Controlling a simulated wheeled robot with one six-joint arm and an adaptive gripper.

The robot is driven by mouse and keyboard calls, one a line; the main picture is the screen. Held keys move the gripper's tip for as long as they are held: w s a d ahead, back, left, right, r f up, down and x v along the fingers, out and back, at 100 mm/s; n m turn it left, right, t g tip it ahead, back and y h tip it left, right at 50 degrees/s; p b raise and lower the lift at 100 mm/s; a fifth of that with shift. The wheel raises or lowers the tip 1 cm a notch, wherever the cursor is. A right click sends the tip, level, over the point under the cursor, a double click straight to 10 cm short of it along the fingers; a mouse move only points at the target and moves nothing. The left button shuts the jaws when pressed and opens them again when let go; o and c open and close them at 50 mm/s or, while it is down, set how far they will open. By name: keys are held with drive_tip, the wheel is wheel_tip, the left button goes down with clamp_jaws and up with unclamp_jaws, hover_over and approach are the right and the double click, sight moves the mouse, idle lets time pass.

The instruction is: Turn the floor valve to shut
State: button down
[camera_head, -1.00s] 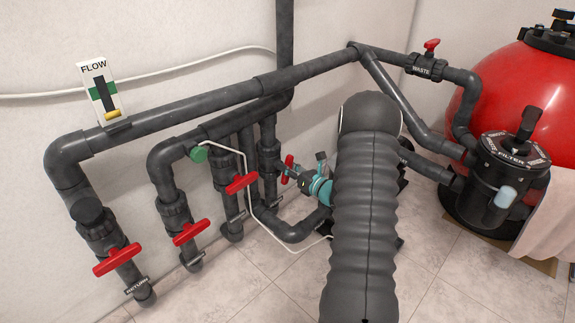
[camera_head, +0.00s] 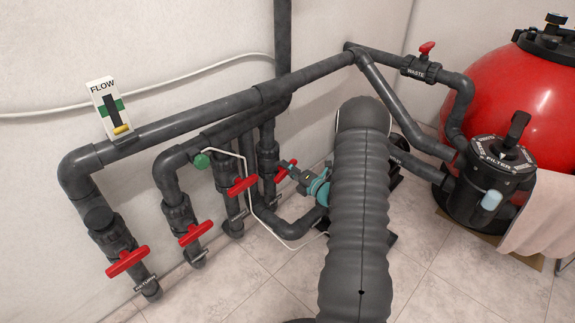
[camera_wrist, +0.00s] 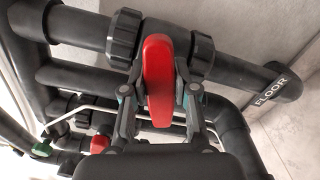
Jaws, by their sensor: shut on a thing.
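The floor valve has a red handle (camera_wrist: 157,80) in the middle of the wrist view. It sits on a dark pipe labelled FLOOR (camera_wrist: 272,92). The handle lies across the pipe, roughly at a right angle to it. My gripper (camera_wrist: 160,90) is shut on the handle, one finger on each side. In the head view the gripper (camera_head: 300,178) is at the rightmost of the low valves. Part of that red handle (camera_head: 288,168) shows behind the teal-and-grey fingers, the rest hidden.
Other red handles stand to the left, at the return valve (camera_head: 127,261), a middle valve (camera_head: 196,233) and another valve (camera_head: 241,186). A thin white line (camera_head: 249,200) runs close by. The flow gauge (camera_head: 109,105) has its yellow marker low. The red filter tank (camera_head: 500,95) is right.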

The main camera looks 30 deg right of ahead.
drive_tip(key=shift+d+f+m+p, duration=0.15)
drive_tip(key=shift+m+p, duration=0.7)
drive_tip(key=shift+m, duration=1.05)
drive_tip(key=c, duration=0.9)
unclamp_jaws()
drive_tip(key=v, duration=1.2)
